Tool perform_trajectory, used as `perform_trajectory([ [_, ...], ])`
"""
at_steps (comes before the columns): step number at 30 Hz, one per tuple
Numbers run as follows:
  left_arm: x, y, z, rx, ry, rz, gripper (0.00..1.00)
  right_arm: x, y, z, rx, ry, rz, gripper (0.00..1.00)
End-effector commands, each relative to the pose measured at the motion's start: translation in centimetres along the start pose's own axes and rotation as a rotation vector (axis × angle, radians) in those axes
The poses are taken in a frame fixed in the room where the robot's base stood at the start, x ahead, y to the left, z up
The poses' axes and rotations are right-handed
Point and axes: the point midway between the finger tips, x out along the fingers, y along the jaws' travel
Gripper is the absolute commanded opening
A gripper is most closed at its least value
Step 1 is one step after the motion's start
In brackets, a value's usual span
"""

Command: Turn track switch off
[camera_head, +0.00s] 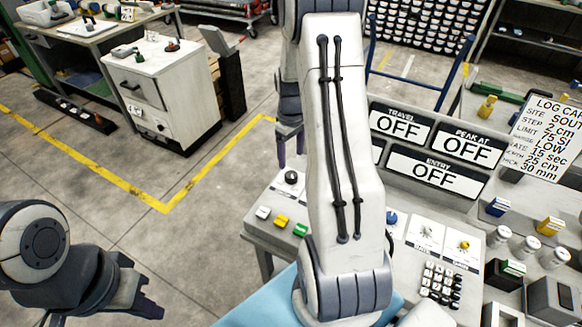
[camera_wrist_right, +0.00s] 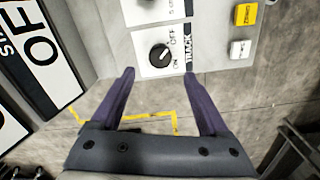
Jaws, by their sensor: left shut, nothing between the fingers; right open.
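The track switch (camera_wrist_right: 160,55) is a round black knob on a white plate labelled TRACK, with ON and OFF marks, in the right wrist view. Which mark its pointer faces is too small to tell surely. A black knob at the console's left end (camera_head: 291,177) looks like the same switch in the head view. My right gripper (camera_wrist_right: 161,76) is open, its purple fingertips either side of the knob's line and apart from it. In the head view this gripper (camera_head: 290,150) is partly hidden by my arm. My left gripper (camera_head: 148,304) is shut and empty at lower left, away from the console.
White, yellow and green buttons (camera_head: 281,221) lie just in front of the knob. Display panels (camera_head: 436,177) reading OFF stand behind the console. A keypad (camera_head: 440,284) and several small blocks and jars are at right. The floor left of the console is clear.

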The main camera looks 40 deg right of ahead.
Motion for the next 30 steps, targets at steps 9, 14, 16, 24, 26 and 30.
perform_trajectory([
  [9, 0.3, 0.0, 0.0, 0.000, 0.000, 0.000, 0.00, -2.5, 0.0, 0.0, -0.001, 0.000, 0.000, 0.78],
  [14, 0.3, 0.0, 0.0, 0.000, 0.000, 0.000, 0.00, -2.5, 0.0, 0.0, -0.001, 0.000, 0.000, 0.78],
  [16, 0.3, 0.0, 0.0, 0.000, 0.000, 0.000, 0.00, -2.5, 0.0, 0.0, -0.001, 0.000, 0.000, 0.78],
  [24, 0.3, 0.0, 0.0, 0.000, 0.000, 0.000, 0.00, -2.5, -0.1, -0.1, -0.001, 0.000, 0.000, 0.78],
  [26, 0.3, 0.0, 0.0, 0.000, 0.000, 0.000, 0.00, -2.7, -0.6, -0.2, -0.008, 0.001, 0.000, 0.78],
  [30, 0.3, 0.0, 0.0, 0.000, 0.000, 0.000, 0.00, -4.5, -5.3, -1.6, -0.059, 0.012, 0.000, 0.78],
])
